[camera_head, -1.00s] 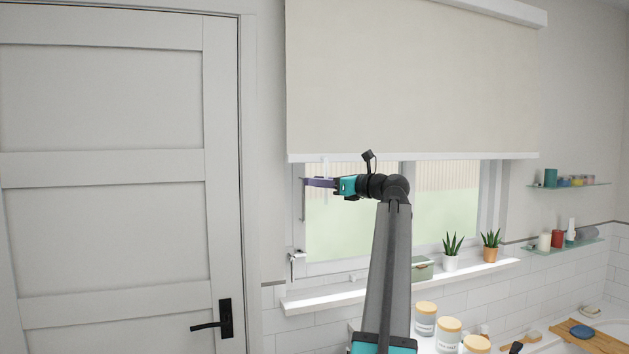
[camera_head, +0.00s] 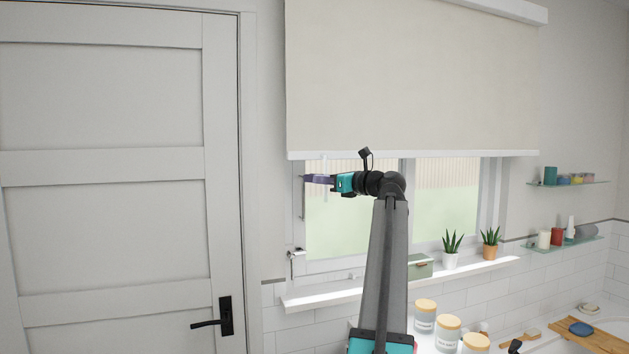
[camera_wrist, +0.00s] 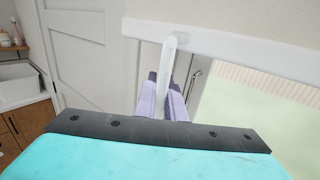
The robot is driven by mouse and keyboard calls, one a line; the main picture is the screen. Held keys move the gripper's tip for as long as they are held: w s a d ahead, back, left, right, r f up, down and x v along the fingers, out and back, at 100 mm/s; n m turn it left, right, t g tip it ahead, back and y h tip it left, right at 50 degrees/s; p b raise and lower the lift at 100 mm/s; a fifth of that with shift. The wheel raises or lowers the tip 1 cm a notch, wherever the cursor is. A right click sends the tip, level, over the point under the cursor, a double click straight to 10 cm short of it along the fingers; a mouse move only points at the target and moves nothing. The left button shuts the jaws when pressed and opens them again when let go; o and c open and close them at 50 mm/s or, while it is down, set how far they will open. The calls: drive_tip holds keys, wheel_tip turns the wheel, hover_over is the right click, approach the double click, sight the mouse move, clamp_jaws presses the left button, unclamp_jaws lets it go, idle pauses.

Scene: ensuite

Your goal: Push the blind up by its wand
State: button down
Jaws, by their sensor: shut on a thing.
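The cream roller blind (camera_head: 410,80) covers the upper part of the window. Its white bottom bar (camera_head: 450,154) runs level above the bare lower panes. A pale wand (camera_head: 325,163) hangs from the bar near its left end; in the wrist view the wand (camera_wrist: 168,55) hooks at its top by the bar (camera_wrist: 230,48). My gripper (camera_head: 313,179) is just below the bar at the left of the window. Its purple fingers, also in the wrist view (camera_wrist: 165,98), are shut on the wand. The wand's lower part is hidden behind my gripper in the wrist view.
The window sill (camera_head: 400,285) carries two potted plants (camera_head: 451,250) and a green box (camera_head: 419,266). Several jars (camera_head: 448,333) stand below. A closed door (camera_head: 120,180) is on the left. Glass shelves (camera_head: 565,243) hang on the right wall.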

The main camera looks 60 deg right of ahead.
sight(312, 132)
wheel_tip(312, 132, up, 14)
drive_tip(key=p, duration=0.7)
drive_tip(key=c, duration=1.8)
unclamp_jaws()
drive_tip(key=shift+f, duration=0.1)
drive_tip(key=shift+c, duration=0.2)
drive_tip(key=s+b, duration=0.3)
drive_tip(key=s, duration=1)
drive_tip(key=shift+s+a+b, duration=0.3)
drive_tip(key=shift+s+b, duration=0.1)
